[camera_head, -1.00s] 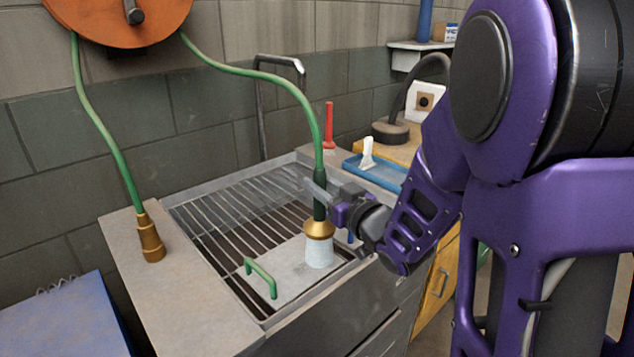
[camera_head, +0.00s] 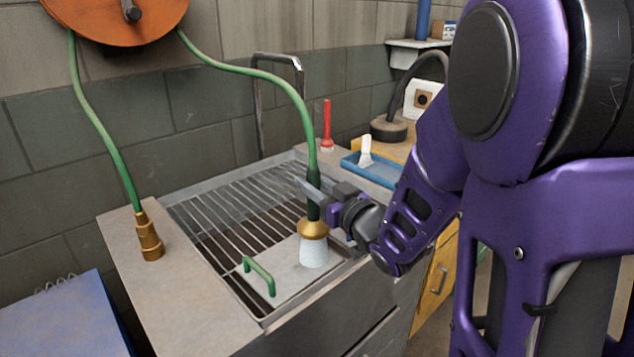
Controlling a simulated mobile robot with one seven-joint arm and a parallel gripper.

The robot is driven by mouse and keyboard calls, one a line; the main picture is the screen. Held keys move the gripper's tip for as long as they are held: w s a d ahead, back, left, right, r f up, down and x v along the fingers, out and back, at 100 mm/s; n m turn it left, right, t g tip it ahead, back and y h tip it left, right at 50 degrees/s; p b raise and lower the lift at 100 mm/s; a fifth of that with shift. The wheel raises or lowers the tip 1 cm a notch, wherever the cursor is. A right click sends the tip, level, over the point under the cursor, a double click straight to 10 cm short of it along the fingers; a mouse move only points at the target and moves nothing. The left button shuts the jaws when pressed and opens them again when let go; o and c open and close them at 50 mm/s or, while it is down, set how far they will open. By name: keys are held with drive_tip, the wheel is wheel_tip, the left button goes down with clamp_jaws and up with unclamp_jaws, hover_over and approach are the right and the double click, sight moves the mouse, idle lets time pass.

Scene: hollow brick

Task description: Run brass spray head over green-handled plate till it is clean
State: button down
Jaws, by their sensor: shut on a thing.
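The brass spray head (camera_head: 313,229) hangs upright at the end of a green hose, with a pale spray cone (camera_head: 313,252) below it. My gripper (camera_head: 314,194) is shut on its dark green grip, just above the brass. The plate (camera_head: 290,276) is flat and grey with a green handle (camera_head: 259,275) at its left side. It lies on the rack of the sink. The spray lands on the plate's right part, right of the handle. Any dirt on the plate is too faint to tell, and the spray hides part of it.
The wire rack (camera_head: 225,211) spans the sink. A second brass nozzle (camera_head: 150,238) on a green hose rests on the left counter. An orange hose reel (camera_head: 115,15) is on the wall. A blue tray (camera_head: 377,171) with a white brush and a red-handled tool (camera_head: 327,128) are behind.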

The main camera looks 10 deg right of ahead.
drive_tip(key=s+a, duration=0.3)
drive_tip(key=a, duration=0.2)
drive_tip(key=shift+s+a, duration=0.3)
drive_tip(key=shift+a, duration=0.1)
idle(1.1)
idle(0.7)
drive_tip(key=s+a+x, duration=0.1)
drive_tip(key=a+x, duration=0.1)
drive_tip(key=x, duration=1.4)
drive_tip(key=shift+a, duration=0.2)
drive_tip(key=shift+r, duration=0.1)
idle(0.4)
idle(0.4)
drive_tip(key=shift+s+a, duration=0.7)
drive_tip(key=shift+a, duration=0.2)
